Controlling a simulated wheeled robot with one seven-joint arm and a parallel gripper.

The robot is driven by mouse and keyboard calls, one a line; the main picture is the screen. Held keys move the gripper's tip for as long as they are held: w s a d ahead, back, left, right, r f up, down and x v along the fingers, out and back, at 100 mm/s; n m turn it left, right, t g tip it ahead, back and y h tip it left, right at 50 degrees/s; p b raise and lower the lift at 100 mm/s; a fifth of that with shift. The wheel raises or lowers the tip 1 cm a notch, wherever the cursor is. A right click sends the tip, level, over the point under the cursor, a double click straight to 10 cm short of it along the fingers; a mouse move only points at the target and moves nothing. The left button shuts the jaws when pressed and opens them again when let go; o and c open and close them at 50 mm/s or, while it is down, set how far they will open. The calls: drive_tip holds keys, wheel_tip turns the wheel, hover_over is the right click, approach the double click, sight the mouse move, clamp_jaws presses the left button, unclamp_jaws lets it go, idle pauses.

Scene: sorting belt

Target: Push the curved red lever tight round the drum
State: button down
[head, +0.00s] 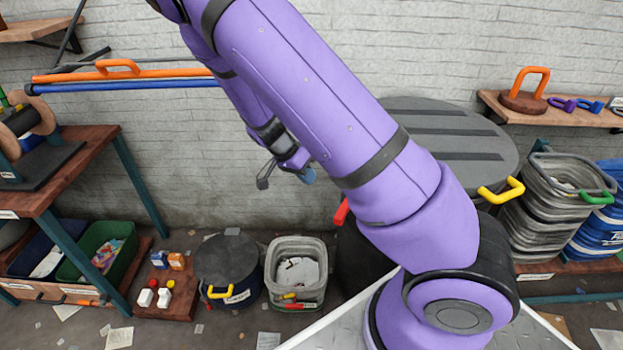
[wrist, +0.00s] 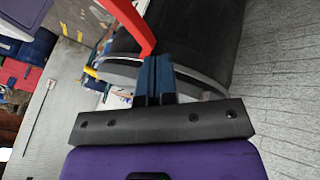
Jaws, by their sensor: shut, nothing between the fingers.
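The red lever (wrist: 133,24) runs down from the top of the wrist view along the dark drum (wrist: 205,35), with its lower end beside my fingertips. A grey metal band (wrist: 203,88) curves round the drum near my fingers. My gripper (wrist: 156,60) is shut and empty, its blue fingers close against the drum's side. I cannot tell whether they touch the lever. In the head view a short piece of the red lever (head: 342,212) shows left of my arm, beside the dark drum (head: 362,250). My arm hides most of both there, and my fingertips cannot be made out.
A round grey slatted lid (head: 450,145) with a yellow handle (head: 501,190) stands behind my arm. On the floor to the left are a lidded black tub (head: 228,265) and a grey bin (head: 296,262). Stacked bins (head: 550,200) stand at right.

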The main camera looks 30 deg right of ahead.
drive_tip(key=s+d+f, duration=0.5)
drive_tip(key=f, duration=0.2)
drive_tip(key=shift+s+f, duration=0.25)
drive_tip(key=shift+a, duration=0.1)
